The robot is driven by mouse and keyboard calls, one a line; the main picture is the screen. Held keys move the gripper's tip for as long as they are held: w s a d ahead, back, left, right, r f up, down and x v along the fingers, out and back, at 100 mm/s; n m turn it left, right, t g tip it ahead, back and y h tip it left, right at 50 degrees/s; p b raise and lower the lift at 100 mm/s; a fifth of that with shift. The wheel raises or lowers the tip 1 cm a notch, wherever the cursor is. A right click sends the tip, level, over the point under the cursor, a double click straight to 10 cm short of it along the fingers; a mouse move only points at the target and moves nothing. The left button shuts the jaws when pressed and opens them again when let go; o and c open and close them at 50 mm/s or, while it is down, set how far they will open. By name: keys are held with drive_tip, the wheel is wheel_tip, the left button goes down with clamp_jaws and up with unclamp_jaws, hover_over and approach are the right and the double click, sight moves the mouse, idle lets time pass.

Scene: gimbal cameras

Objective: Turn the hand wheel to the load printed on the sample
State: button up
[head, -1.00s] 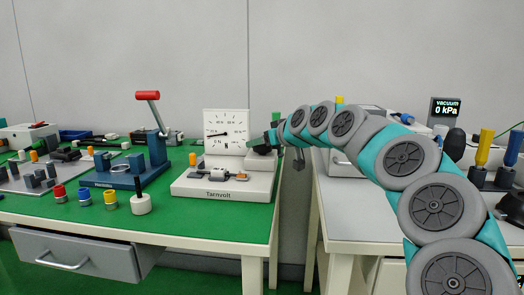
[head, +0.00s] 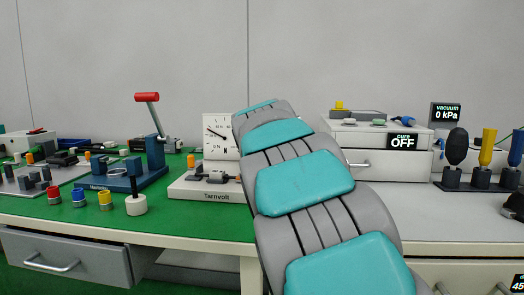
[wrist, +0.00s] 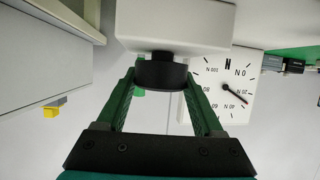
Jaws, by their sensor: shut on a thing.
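The white test machine (head: 197,191), labelled Tarnvolt, stands on the green table. My arm hides wheel and gripper in the head view.
Left of the machine stand a blue press (head: 125,178) with a red-handled lever and several small coloured cylinders. Right of my arm, a grey-topped bench holds a white drawer unit (head: 375,150), a cure sign reading OFF (head: 402,142) and a vacuum display (head: 446,112).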

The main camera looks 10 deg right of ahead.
drive_tip(key=m+g+h, duration=0.1)
drive_tip(key=m+h, duration=0.2)
drive_tip(key=shift+r+h, duration=0.1)
drive_tip(key=shift+h, duration=0.3)
drive_tip(key=shift+m+g+h+p, duration=0.95)
drive_tip(key=shift+m+h, duration=0.35)
drive_tip(key=shift+m, duration=0.2)
drive_tip(key=shift+m+g+h+p, duration=0.3)
drive_tip(key=shift+m+g, duration=0.15)
drive_tip(key=shift+m, duration=0.05)
drive_tip(key=shift+r, duration=0.1)
drive_tip(key=o, duration=1.4)
drive_tip(key=shift+v, duration=3.85)
